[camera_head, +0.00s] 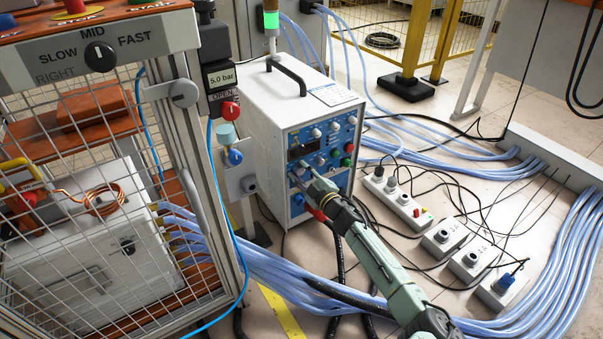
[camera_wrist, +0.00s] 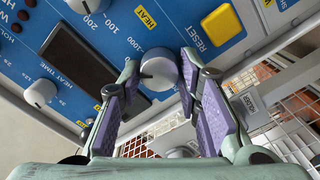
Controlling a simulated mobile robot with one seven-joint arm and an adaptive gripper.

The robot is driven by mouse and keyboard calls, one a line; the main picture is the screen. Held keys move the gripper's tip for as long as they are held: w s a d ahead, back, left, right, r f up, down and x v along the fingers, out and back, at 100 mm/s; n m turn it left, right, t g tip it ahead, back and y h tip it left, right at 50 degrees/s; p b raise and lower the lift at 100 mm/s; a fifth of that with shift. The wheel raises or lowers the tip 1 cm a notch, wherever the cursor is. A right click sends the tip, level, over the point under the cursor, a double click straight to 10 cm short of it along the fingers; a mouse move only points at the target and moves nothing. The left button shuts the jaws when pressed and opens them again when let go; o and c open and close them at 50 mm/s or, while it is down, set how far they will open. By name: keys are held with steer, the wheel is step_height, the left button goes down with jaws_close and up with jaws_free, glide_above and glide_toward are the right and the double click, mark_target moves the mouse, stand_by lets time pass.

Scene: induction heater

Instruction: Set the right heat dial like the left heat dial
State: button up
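The blue control panel (camera_head: 322,150) is on the front of the white heater cabinet (camera_head: 270,105). In the wrist view, a pale round dial (camera_wrist: 158,68) sits between the two fingertips of my gripper (camera_wrist: 159,78). The fingers are apart, one on each side; I cannot tell whether they touch the dial. Another pale dial (camera_wrist: 85,5) is at the top, and a third (camera_wrist: 40,93) is by the HEAT TIME label. The dial pointers are too unclear to read. In the head view my gripper (camera_head: 302,177) is at the panel and hides its lower left part.
A dark display (camera_wrist: 80,60) and yellow buttons, one by RESET (camera_wrist: 222,24), are close to my fingers. A wire cage (camera_head: 90,190) stands left of the cabinet. Blue hoses (camera_head: 270,270) and power strips (camera_head: 400,200) lie on the floor around it.

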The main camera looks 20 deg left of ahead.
steer(key=o, duration=0.3)
steer(key=shift+o, duration=0.2)
steer(key=v, duration=1.2)
steer(key=shift+s, duration=0.1)
